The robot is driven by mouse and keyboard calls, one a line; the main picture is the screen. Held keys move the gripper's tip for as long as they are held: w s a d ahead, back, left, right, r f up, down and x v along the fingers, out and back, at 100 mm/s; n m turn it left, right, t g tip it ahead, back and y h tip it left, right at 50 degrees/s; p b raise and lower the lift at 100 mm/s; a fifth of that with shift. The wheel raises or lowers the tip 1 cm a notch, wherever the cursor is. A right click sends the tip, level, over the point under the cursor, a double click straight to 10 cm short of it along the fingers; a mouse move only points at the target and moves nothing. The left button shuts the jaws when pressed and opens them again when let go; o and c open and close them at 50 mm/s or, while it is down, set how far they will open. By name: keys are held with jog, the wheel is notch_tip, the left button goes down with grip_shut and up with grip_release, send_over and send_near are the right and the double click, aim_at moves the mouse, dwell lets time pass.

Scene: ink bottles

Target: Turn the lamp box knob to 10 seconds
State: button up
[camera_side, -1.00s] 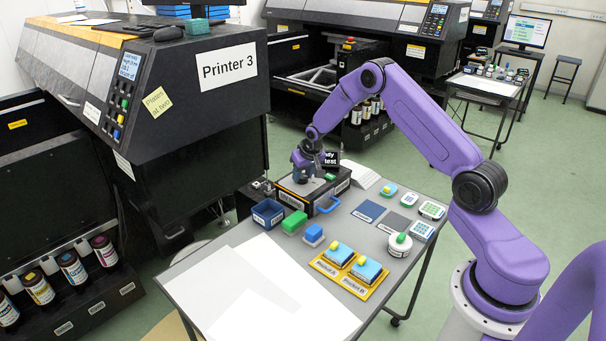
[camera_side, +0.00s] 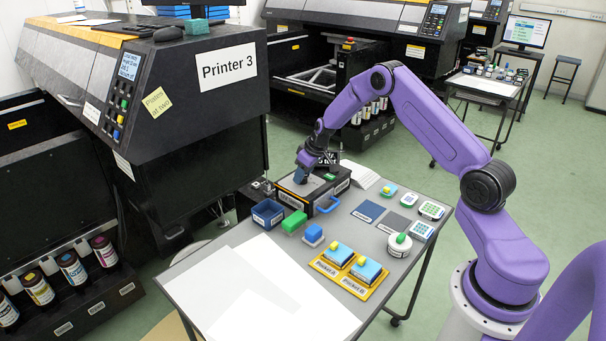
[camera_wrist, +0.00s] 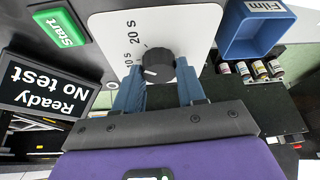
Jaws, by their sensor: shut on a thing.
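The lamp box (camera_side: 327,203) is a dark box at the far end of the table, with a pale plate (camera_wrist: 190,22) on top. Its black round knob (camera_wrist: 158,64) sits on the plate in the wrist view, with a short pale mark at its lower left. The plate reads "20 S" and "10 S" left of the knob; the "10 S" is partly hidden by a finger. My gripper (camera_wrist: 159,72) has its blue fingers on both sides of the knob and is shut on it. In the side view my gripper (camera_side: 300,177) points down onto the box and hides the knob.
The wrist view shows a green Start button (camera_wrist: 60,27), a "Ready No test" display (camera_wrist: 45,92) and a blue Film tray (camera_wrist: 253,32). In the side view a green block (camera_side: 294,222) and yellow product tray (camera_side: 327,266) stand nearer. White sheets (camera_side: 250,285) cover the front left.

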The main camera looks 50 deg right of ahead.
jog(key=n+y, duration=0.1)
jog(key=n, duration=0.2)
jog(key=n+g+y, duration=0.1)
jog(key=n, duration=0.2)
jog(key=shift+d+n, duration=0.1)
jog(key=shift+n, duration=0.2)
dwell(0.3)
jog(key=o, duration=1.1)
jog(key=shift+c, duration=0.2)
jog(key=v, duration=1.7)
jog(key=shift+d+r, duration=0.2)
jog(key=shift+d, duration=0.15)
jog(key=shift+w, duration=0.15)
